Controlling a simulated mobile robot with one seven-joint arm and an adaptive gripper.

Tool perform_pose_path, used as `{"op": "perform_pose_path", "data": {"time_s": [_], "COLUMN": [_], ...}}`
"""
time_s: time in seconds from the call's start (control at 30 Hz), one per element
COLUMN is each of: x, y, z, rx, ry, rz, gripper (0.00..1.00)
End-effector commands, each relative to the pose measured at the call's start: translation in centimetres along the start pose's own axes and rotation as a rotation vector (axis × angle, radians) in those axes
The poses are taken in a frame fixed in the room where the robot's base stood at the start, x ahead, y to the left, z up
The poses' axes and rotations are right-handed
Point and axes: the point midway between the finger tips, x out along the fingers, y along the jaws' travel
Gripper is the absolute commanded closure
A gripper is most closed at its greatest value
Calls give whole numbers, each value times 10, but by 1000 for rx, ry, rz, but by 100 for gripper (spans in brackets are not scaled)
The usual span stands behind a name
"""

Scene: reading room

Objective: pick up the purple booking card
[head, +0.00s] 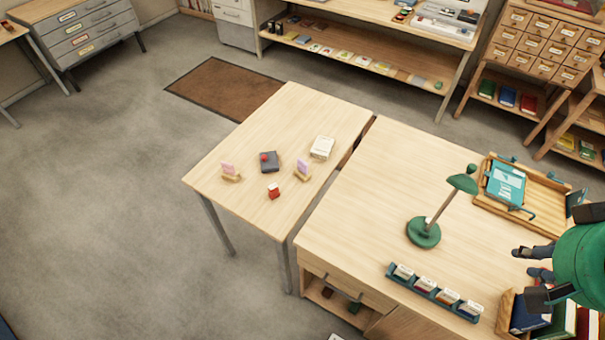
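Two small cards stand upright in light wooden holders on the smaller table (262,122). The right card (303,166) looks lilac-purple and its holder (302,176) is near the table's right edge. The left card (228,168) looks pinker, in its holder (231,178) near the left edge. At this size the two tints are hard to separate. My gripper (524,262) is at the far right, over the larger desk and well away from both cards. Its dark fingers look apart, with nothing seen between them.
A green lamp (423,232), a teal card rack (435,291) and a wooden tray (545,199) stand on the larger desk. Floor left is clear.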

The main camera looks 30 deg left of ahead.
Motion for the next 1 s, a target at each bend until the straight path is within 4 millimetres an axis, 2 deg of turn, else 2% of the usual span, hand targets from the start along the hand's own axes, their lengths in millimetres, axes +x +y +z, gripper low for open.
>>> {"op": "perform_pose_path", "data": {"time_s": [0.17, 0.47, 0.7, 1.0], "x": [16, 56, 99, 163], "y": [-24, -82, -138, -221], "z": [-36, -102, -146, -183], "rx": [-93, -280, -425, -601], "ry": [-18, -42, -55, -67], "rz": [-49, -143, -216, -301], "gripper": [79, 79, 79, 79]}}
